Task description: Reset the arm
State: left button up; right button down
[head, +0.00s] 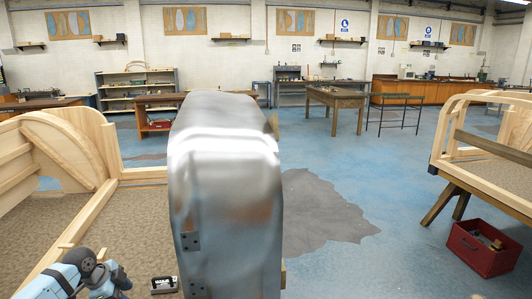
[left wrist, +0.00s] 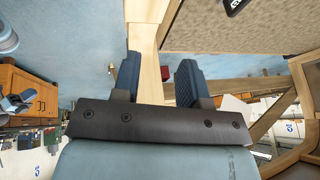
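My left gripper (left wrist: 157,68) is open in the left wrist view, its two dark blue fingers well apart. A pale wooden beam (left wrist: 146,35) of the bodyframe runs behind the gap between them, with a gap visible on the right finger's side; I cannot tell how far off it is. In the head view, blue and dark links of my left arm show at the bottom left, over the wooden bodyframe (head: 109,143); the fingers cannot be made out there. My right arm and gripper are not in view.
A tall curved shiny metal panel (head: 225,190) stands in the middle; its support is hidden. A small black labelled object (head: 163,285) is beside it. Another wooden frame (head: 480,148) and a red crate (head: 483,249) are at right.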

pick_arm(q)
jog(key=s+d+f+n+b, duration=0.1)
jog(key=s+d+f, duration=0.2)
jog(key=d+f, duration=0.45)
jog(key=s+d+f+n+t+b, duration=0.55)
jog(key=s+d+f, duration=0.75)
jog(key=s, duration=0.4)
jog(key=s+d+r+n+t+b, duration=0.2)
jog(key=s+d+n, duration=0.3)
jog(key=s, duration=0.4)
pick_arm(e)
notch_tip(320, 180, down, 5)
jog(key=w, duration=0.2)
pick_arm(q)
notch_tip(320, 180, up, 17)
jog(key=a+p, duration=0.2)
jog(key=p, duration=2)
jog(key=shift+s+a+y, duration=0.3)
jog(key=shift+s+a, duration=0.05)
jog(key=shift+s, duration=0.1)
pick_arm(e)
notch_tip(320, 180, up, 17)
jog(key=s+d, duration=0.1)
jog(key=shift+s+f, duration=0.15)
pick_arm(q)
jog(key=shift+n, duration=0.25)
